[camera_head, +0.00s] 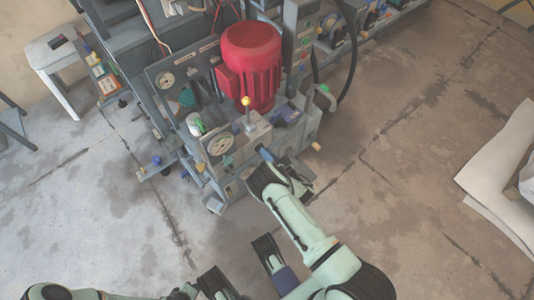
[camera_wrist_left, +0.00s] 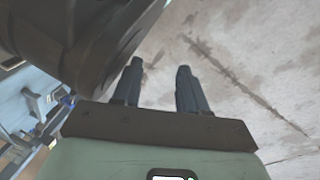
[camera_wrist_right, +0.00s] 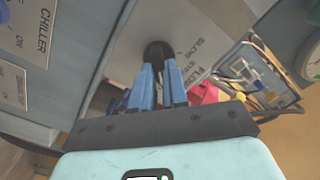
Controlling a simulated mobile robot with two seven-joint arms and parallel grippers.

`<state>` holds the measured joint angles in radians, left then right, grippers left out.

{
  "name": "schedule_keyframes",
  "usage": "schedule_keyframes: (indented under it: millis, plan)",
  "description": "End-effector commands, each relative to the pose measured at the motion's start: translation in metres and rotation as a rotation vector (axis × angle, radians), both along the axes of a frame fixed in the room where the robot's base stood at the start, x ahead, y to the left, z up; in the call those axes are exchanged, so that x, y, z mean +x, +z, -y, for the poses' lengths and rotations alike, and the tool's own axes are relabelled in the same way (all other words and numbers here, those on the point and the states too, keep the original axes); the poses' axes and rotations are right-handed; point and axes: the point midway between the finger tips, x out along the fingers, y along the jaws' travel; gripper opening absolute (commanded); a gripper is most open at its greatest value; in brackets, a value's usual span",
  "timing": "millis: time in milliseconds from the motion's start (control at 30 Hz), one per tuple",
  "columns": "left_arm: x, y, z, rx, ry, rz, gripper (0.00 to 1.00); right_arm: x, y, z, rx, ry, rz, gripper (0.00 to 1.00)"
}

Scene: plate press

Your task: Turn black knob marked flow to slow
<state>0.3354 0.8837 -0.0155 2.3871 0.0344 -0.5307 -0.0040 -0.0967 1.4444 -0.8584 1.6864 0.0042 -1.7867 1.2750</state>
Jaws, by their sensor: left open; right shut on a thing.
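The black knob (camera_wrist_right: 158,52) sits on a grey label plate in the right wrist view. The word SLOW (camera_wrist_right: 197,48) is printed to the right of it. My right gripper (camera_wrist_right: 158,75) is shut on the knob, with one blue finger on each side. In the head view my right gripper (camera_head: 264,153) reaches the front right of the machine, and it hides the knob there. My left gripper (camera_wrist_left: 160,65) is open and empty over the floor, its two fingers apart.
The grey machine carries a red motor (camera_head: 251,62), a yellow-tipped lever (camera_head: 246,102) and a round gauge (camera_head: 220,145). A CHILLER label (camera_wrist_right: 32,27) is left of the knob. A black hose (camera_head: 349,70) hangs at the right. Open concrete floor (camera_head: 400,180) lies to the right.

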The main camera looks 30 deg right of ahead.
Motion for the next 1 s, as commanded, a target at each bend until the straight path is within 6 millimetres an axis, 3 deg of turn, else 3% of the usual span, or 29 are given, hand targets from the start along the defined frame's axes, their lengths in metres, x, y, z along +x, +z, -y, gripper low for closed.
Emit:
schedule_keyframes:
  millis: [267, 567, 1000]
  plan:
    - [0.015, 0.015, 0.002, 0.002, -0.004, 0.05, 0.43, 0.0, 0.003, 0.0, -0.072, -0.002, 0.009, 0.0]
    - [0.048, 0.047, 0.007, 0.008, -0.008, 0.164, 0.43, -0.001, 0.003, -0.001, -0.3, -0.001, 0.029, 0.0]
    - [0.028, 0.056, 0.017, -0.019, -0.027, 0.111, 0.43, -0.001, 0.002, -0.004, -0.718, 0.001, 0.067, 0.0]
